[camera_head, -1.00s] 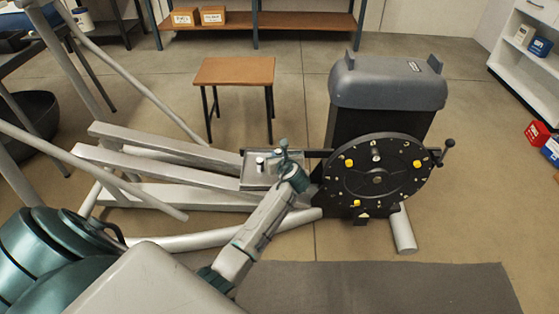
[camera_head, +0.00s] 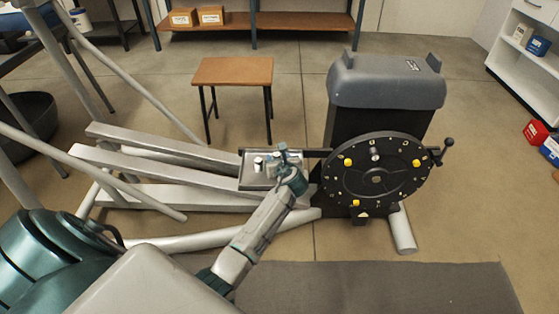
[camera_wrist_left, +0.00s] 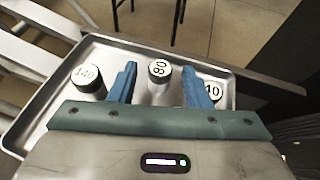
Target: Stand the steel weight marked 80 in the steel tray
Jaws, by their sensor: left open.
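The steel tray (camera_wrist_left: 62,85) is a shallow rimmed tray, on the machine's frame in the head view (camera_head: 247,183). The steel weight marked 80 (camera_wrist_left: 158,76) stands upright in the tray in the left wrist view, its label facing up. My left gripper (camera_wrist_left: 159,84) is open, with one blue finger on each side of this weight and visible gaps between. In the head view my left gripper (camera_head: 283,157) is over the tray's right part. A weight marked 140 (camera_wrist_left: 88,77) stands to the left; another, partly hidden behind the right finger, shows "10" (camera_wrist_left: 213,91).
A dark wheel with yellow knobs (camera_head: 377,180) and a grey-hooded housing (camera_head: 387,85) stand right of the tray. Long grey beams (camera_head: 150,160) run left from it. A small brown stool (camera_head: 234,72) stands behind. A dark mat (camera_head: 380,290) lies in front.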

